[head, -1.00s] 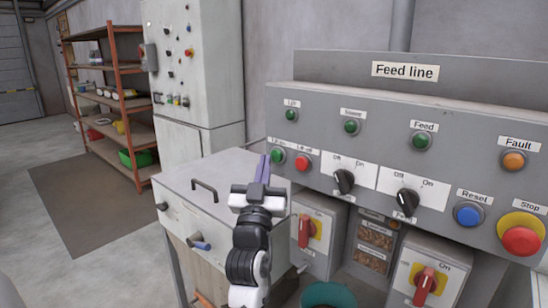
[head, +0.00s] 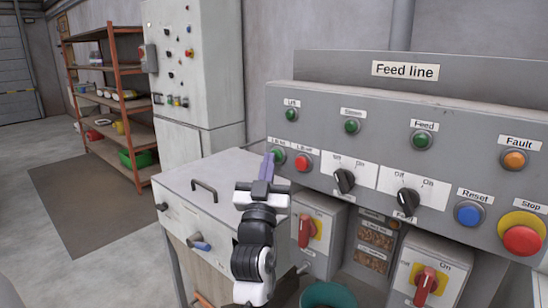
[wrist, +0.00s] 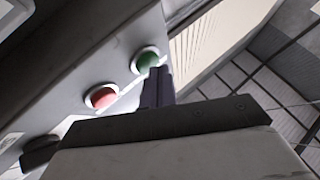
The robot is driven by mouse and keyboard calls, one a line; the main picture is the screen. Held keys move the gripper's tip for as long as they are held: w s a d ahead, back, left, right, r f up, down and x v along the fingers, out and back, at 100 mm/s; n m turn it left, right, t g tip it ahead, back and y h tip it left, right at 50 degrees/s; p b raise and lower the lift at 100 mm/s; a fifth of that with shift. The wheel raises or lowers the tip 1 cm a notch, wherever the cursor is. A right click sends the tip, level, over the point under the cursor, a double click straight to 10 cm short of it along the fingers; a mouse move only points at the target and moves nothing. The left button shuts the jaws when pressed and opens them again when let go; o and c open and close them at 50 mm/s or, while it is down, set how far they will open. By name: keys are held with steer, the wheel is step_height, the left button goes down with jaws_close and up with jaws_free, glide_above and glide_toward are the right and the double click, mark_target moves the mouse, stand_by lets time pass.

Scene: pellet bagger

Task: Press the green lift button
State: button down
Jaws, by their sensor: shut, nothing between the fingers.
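The green lift button (head: 278,153) is on the left end of the grey panel's lower row, beside a red button (head: 303,163). My gripper (head: 269,157) is shut and empty, its fingertips just left of the green button and partly overlapping it in the head view. In the wrist view the green button (wrist: 148,60) shows just beyond the fingertips (wrist: 156,72), with the red button (wrist: 103,97) to the left. The fingers cover its lower right edge there. I cannot tell whether the tips touch it.
Above it is a green lamp (head: 292,114) labelled Lift. The panel (head: 385,130) also carries black selector knobs (head: 344,181), a blue Reset button (head: 468,214) and a red Stop button (head: 521,240). A white drawer cabinet (head: 200,215) stands below left.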

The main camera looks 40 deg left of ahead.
steer(key=shift+w, duration=0.15)
steer(key=shift+s+b, duration=0.5)
steer(key=shift+s, duration=0.25)
steer(key=s+b, duration=0.3)
steer(key=s, duration=0.3)
steer(key=shift+a, duration=0.3)
stand_by(0.4)
